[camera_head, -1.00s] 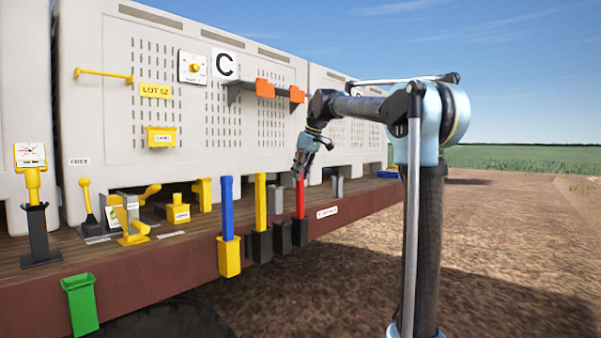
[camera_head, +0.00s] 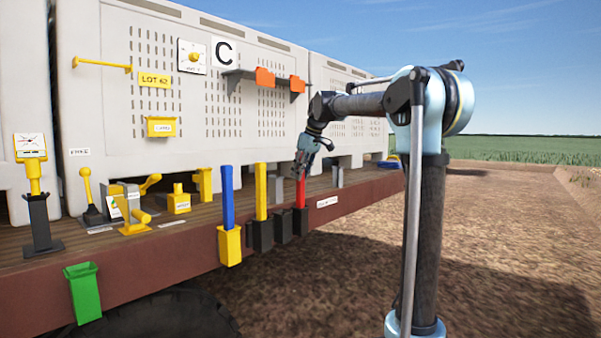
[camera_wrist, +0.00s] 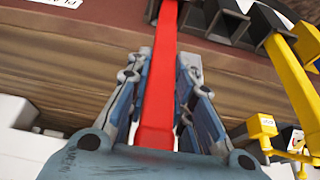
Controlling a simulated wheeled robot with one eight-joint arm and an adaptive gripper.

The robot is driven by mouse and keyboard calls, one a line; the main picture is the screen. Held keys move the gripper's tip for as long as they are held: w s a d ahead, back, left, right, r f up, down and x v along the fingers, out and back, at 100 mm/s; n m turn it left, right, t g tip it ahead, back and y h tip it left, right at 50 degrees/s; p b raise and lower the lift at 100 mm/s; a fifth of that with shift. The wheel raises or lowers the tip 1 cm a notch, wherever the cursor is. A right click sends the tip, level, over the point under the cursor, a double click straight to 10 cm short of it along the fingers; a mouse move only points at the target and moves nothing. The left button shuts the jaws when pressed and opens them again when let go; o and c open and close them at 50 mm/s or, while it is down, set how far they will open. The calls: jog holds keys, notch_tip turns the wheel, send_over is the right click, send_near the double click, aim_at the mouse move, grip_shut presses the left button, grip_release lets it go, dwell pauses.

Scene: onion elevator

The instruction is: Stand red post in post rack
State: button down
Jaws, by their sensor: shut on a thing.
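The red post (camera_head: 300,194) stands upright in my gripper (camera_head: 301,170), which is shut on its upper part. Its lower end meets a black socket (camera_head: 300,221) of the post rack on the wooden deck's front edge, and the end itself is hidden there. In the wrist view the red post (camera_wrist: 160,80) runs between both fingers of my gripper (camera_wrist: 162,95). A blue post (camera_head: 228,195) stands in a yellow socket (camera_head: 229,246). A yellow post (camera_head: 261,190) stands in a black socket (camera_head: 262,237). Another black socket (camera_head: 283,230) between the yellow and red posts looks empty.
Large pale crates (camera_head: 110,80) stand behind the deck. A shelf with orange blocks (camera_head: 265,78) juts out above and left of my gripper. Yellow levers and fixtures (camera_head: 135,222) crowd the deck's left. A green bin (camera_head: 84,290) hangs at front left. Open ground lies right.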

jog(key=shift+f, duration=1)
jog(key=c, duration=1.3)
grip_release()
